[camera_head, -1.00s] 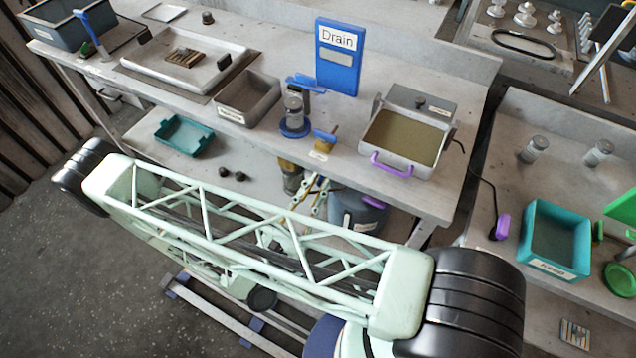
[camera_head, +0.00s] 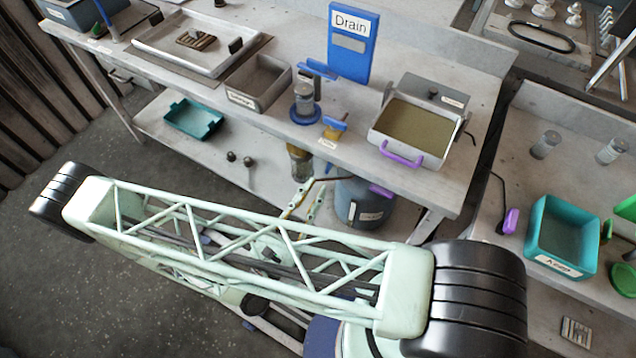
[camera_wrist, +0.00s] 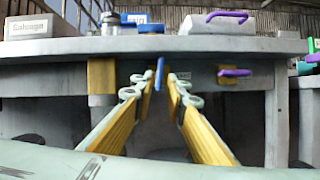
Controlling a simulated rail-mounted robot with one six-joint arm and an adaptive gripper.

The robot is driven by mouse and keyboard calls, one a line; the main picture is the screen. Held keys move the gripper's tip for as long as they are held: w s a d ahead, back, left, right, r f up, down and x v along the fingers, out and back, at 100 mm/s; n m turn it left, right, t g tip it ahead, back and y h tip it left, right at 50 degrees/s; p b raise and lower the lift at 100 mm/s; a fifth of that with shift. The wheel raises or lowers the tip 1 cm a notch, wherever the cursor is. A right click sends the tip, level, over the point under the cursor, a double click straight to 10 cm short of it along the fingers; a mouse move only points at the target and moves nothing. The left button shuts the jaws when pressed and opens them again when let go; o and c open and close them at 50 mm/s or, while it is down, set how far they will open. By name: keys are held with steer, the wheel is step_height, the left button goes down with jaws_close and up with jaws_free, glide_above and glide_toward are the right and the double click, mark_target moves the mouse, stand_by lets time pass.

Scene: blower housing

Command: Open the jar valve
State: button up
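In the wrist view a thin blue upright lever (camera_wrist: 160,75) hangs below the table edge, between my fingertips. A small blue piece (camera_head: 328,168) under the table edge in the head view may be the same lever. My gripper (camera_wrist: 161,84) is open, its two yellow-green fingers on either side of the lever; I cannot tell whether they touch it. In the head view my gripper (camera_head: 305,192) reaches under the table front, partly hidden by my arm. An amber jar (camera_head: 300,160) sits below the tabletop, left of the gripper. A yellow valve with a blue handle (camera_head: 335,124) stands on the table edge.
A clear jar on a blue stand (camera_head: 304,104) and a blue "Drain" sign (camera_head: 352,45) stand on the table. A blue bucket (camera_head: 357,205) with a purple handle is under the table, right of my gripper. The tabletop front edge (camera_wrist: 55,45) lies above the fingers.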

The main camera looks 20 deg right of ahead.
steer(key=shift+v, duration=2.8)
steer(key=shift+s+d+r+m+g+y, duration=0.85)
steer(key=shift+d+r+m+g+y, duration=0.95)
steer(key=shift+r+m+g, duration=3.9)
steer(key=shift+s+d+r+m+g+y, duration=0.85)
steer(key=shift+d+r+m+g+y, duration=1.55)
steer(key=shift+r, duration=5.8)
steer(key=s+r+m+t+y, duration=0.3)
steer(key=s+r+y, duration=0.2)
steer(key=r, duration=0.6)
steer(key=s+r+m+t+y, duration=0.4)
steer(key=s+r, duration=0.1)
steer(key=r, duration=0.6)
steer(key=shift+d+y, duration=0.4)
steer(key=shift+d, duration=0.05)
